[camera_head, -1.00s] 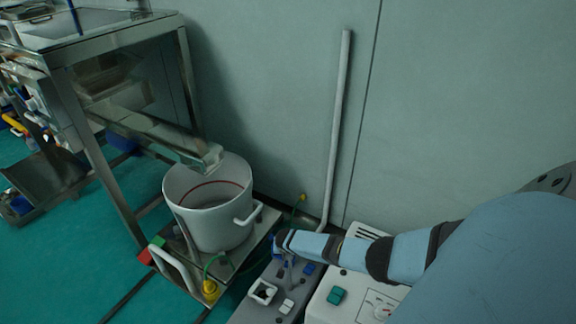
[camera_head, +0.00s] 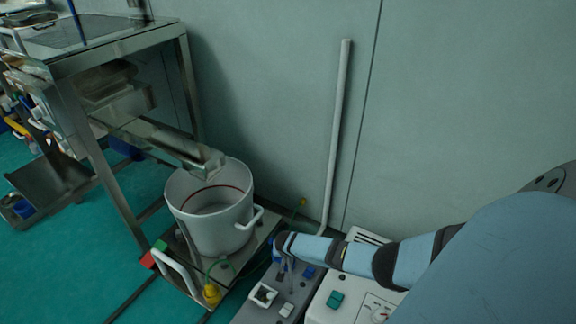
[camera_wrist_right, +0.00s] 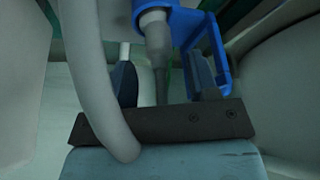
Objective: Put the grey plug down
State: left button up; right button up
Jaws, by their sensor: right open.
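The grey plug (camera_wrist_right: 155,35) shows in the right wrist view, with its upper end at a blue holder (camera_wrist_right: 185,25) and its narrow tail pointing down between my fingers. My right gripper (camera_wrist_right: 163,82) is open, one finger on each side of the tail, with visible gaps. I cannot tell how firmly the plug sits in the blue holder. In the head view my right gripper (camera_head: 281,258) is over the grey control box (camera_head: 265,315), beside the blue part, and the plug is too small to make out. My left gripper is not in view.
A white pot (camera_head: 213,225) stands on a metal platform left of my gripper. A white box (camera_head: 330,312) with a green switch lies to the right. A grey pole (camera_head: 335,130) leans by the wall. A thick grey tube (camera_wrist_right: 95,75) crosses the wrist view's left side.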

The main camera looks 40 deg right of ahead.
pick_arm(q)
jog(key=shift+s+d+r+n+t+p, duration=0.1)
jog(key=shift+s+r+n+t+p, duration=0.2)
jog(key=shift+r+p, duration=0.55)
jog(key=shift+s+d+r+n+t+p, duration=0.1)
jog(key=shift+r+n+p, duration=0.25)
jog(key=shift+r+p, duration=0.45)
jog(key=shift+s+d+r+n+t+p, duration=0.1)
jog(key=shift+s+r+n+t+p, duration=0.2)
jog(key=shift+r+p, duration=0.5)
pick_arm(e)
jog(key=v, duration=0.8)
jog(key=shift+r, duration=0.3)
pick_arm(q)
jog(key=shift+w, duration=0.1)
pick_arm(e)
jog(key=shift+s, duration=0.15)
